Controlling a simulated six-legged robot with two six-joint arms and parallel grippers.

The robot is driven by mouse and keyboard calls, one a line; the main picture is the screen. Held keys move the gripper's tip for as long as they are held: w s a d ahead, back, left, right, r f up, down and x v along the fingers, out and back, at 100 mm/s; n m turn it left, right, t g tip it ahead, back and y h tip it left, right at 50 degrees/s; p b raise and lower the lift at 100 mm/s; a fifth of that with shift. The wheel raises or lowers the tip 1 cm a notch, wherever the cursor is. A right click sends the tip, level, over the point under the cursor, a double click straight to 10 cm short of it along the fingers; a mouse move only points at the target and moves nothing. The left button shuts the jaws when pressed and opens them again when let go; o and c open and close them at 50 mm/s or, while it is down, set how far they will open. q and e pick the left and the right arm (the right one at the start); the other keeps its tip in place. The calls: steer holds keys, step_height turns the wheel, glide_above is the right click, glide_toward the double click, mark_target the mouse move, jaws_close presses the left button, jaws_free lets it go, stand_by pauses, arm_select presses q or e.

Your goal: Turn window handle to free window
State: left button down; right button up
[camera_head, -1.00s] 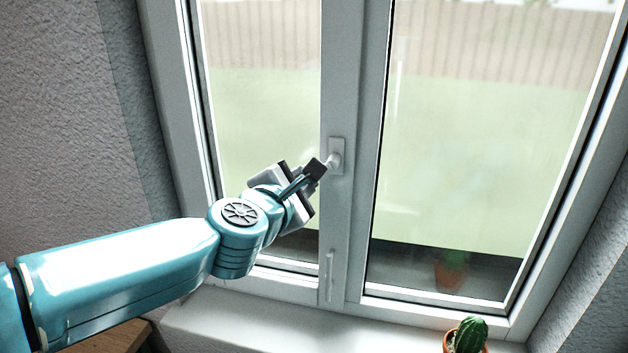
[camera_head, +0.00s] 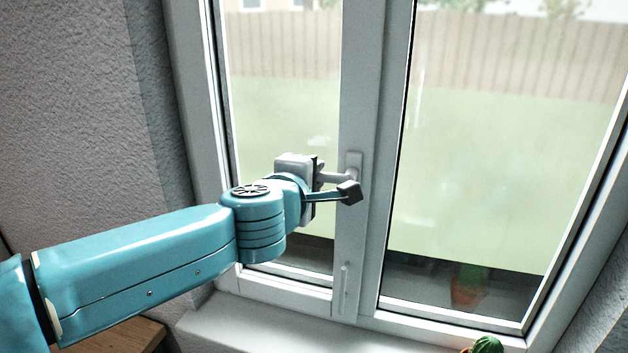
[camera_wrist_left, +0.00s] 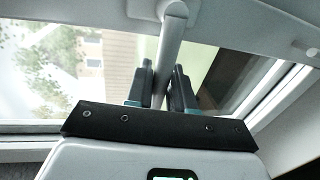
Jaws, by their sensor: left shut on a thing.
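The window handle (camera_head: 338,178) is a light grey lever on a base plate on the white middle post of the window (camera_head: 363,240). In the head view its lever points left from the base, roughly level. My left gripper (camera_head: 333,180) is shut on the lever, with a dark fingertip in front of the post. In the left wrist view the handle (camera_wrist_left: 168,50) runs down between the two dark fingers of my left gripper (camera_wrist_left: 161,88). The lever's free end is hidden by the gripper. Both window sashes look closed. My right gripper is out of view.
A small cactus (camera_head: 487,346) stands at the bottom edge, in front of the right pane. The white window sill (camera_head: 255,325) is clear below my left arm. A wooden surface (camera_head: 120,335) shows at bottom left. A rough grey wall (camera_head: 75,120) is left of the window.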

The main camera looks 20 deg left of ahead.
arm_select(q)
steer(key=shift+a+r, duration=0.1)
steer(key=shift+r, duration=0.2)
steer(key=c, duration=1.1)
jaws_free()
steer(key=shift+c, duration=0.2)
steer(key=shift+f, duration=0.1)
